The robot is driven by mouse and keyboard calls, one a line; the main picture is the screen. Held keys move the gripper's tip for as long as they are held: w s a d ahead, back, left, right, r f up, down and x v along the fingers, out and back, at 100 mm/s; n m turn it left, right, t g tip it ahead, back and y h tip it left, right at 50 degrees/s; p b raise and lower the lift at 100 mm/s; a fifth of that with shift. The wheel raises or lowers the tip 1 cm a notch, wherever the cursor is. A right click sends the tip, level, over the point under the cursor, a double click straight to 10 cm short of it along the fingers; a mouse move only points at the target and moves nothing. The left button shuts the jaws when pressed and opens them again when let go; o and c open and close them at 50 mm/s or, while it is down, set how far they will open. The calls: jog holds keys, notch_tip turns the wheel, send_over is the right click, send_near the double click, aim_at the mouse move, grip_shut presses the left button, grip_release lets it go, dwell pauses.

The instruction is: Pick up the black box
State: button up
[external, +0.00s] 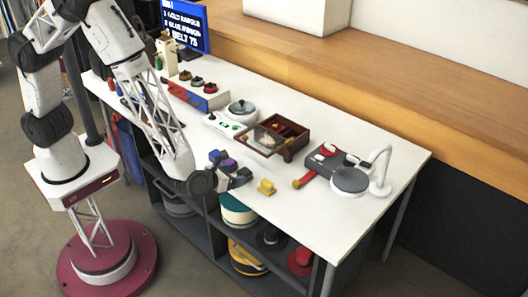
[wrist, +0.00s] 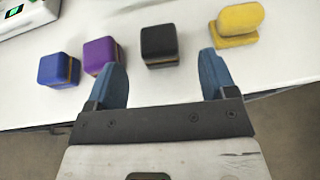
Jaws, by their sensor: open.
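The black box (wrist: 160,45) stands on the white table in the wrist view, a small dark block with a lighter band near its bottom. My gripper (wrist: 161,62) is open and empty, its two blue fingers spread wide. The black box lies ahead of the gap between the fingertips, nearer the right finger in height in the picture, and no contact shows. In the external view my gripper (external: 236,178) is low at the table's front edge. The black box is hard to tell from the dark gripper there.
A purple box (wrist: 102,56) and a blue box (wrist: 58,70) stand left of the black one. A wooden tray (external: 290,135) and a grey device (external: 330,162) sit farther along the table. Bare table lies right of the yellow box.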

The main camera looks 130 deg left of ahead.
aim_at(241, 173)
jog(key=shift+a+f, duration=0.2)
jog(key=shift+a, duration=0.2)
jog(key=shift+x, duration=2.65)
jog(key=shift+s, duration=0.1)
jog(key=c, duration=1)
jog(key=shift+r, duration=4.95)
jog(key=shift+d, duration=0.1)
